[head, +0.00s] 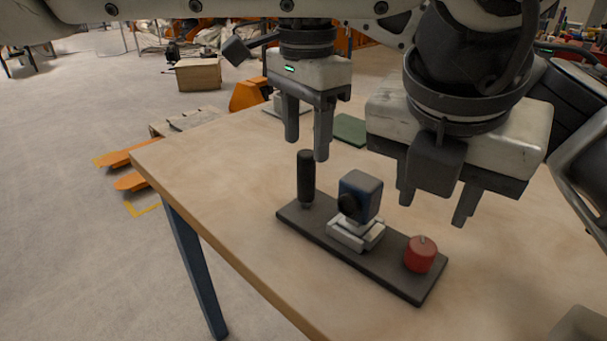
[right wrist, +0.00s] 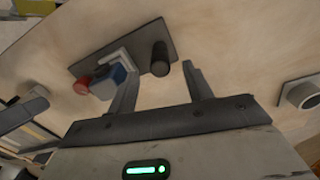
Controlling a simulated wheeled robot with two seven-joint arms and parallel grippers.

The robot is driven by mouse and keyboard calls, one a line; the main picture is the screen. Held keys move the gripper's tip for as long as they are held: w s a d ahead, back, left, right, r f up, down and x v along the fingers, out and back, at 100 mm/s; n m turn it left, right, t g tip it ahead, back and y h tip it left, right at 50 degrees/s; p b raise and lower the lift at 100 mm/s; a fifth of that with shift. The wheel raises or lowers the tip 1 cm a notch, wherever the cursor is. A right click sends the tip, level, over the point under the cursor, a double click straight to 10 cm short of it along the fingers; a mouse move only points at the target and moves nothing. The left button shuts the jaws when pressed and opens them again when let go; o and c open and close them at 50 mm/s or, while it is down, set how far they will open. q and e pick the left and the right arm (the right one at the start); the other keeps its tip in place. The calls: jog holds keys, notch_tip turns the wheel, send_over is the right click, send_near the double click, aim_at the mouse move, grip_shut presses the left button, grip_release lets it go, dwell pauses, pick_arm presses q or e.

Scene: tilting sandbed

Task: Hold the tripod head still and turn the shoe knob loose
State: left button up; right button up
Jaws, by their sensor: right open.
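A dark flat base plate (head: 290,213) lies on the table. On it stand an upright black handle (head: 306,180), a blue block (head: 366,192) with a dark round part on its front, a pale clamp-like shoe (head: 350,238) under the block, and a red knob (head: 420,255). My right gripper (head: 307,150) is open and empty, pointing down near the handle's top. In the right wrist view the handle (right wrist: 160,58) appears between and beyond its fingertips. My left gripper (head: 434,210) is open and empty, above and to the right of the block, apart from it.
The wooden table (head: 215,180) is mostly bare around the plate. A green pad (head: 350,129) lies behind, and a pale object sits near the far edge. A box and orange pallet-truck forks are on the floor.

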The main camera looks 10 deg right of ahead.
aim_at(306, 182)
notch_tip(306, 182, down, 8)
jog(key=shift+f, duration=0.2)
